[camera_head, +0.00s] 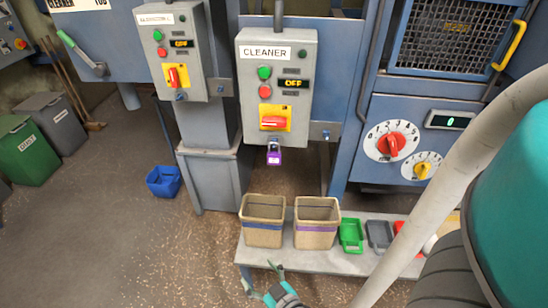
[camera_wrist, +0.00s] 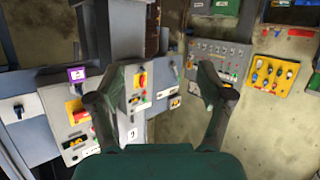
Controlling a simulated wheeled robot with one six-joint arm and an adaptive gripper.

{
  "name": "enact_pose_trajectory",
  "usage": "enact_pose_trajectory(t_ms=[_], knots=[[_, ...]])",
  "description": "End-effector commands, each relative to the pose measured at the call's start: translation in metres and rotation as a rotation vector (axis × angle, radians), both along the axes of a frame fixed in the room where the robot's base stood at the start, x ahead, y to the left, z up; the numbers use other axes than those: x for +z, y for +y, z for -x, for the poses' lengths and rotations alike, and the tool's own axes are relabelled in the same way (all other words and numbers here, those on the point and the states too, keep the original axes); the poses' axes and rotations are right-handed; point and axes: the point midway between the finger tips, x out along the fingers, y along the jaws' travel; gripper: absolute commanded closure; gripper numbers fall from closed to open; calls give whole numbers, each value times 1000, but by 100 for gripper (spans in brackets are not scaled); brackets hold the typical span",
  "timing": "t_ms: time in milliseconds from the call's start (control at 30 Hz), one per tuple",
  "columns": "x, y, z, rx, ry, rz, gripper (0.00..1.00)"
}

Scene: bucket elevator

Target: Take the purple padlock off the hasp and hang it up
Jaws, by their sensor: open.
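The purple padlock (camera_head: 274,157) hangs upright at the hasp under the red and yellow switch (camera_head: 275,121) of the grey CLEANER box (camera_head: 280,75). It also shows in the wrist view as a small purple block (camera_wrist: 76,74), near the left finger. Whether its shackle is open is too small to tell. My gripper (camera_head: 261,277) is low in the head view, below the padlock and in front of the shelf. It is open and empty. Its spread fingers show in the wrist view (camera_wrist: 155,92). A small plate with a blue peg (camera_head: 326,134) sits right of the CLEANER box.
Two tan bins (camera_head: 263,221) (camera_head: 317,223) and small green (camera_head: 351,235) and grey trays (camera_head: 379,235) stand on a low shelf (camera_head: 300,261) below the padlock. A second control box (camera_head: 172,52) is at left. A blue bucket (camera_head: 164,181) stands on the floor.

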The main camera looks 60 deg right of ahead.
Motion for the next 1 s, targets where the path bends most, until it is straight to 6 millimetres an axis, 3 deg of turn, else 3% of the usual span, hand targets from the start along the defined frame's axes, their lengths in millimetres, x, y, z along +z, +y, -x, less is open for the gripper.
enact_pose_trajectory(t_ms=[33,200,400,500,700,1000], knots=[[3,-19,-17,-55,-15,15,21],[18,-86,-55,-263,-63,55,21],[57,-165,-84,-516,-163,106,21],[77,-195,-90,-617,-216,129,21],[103,-227,-92,-731,-283,156,21],[107,-265,-105,-752,-295,160,21]])
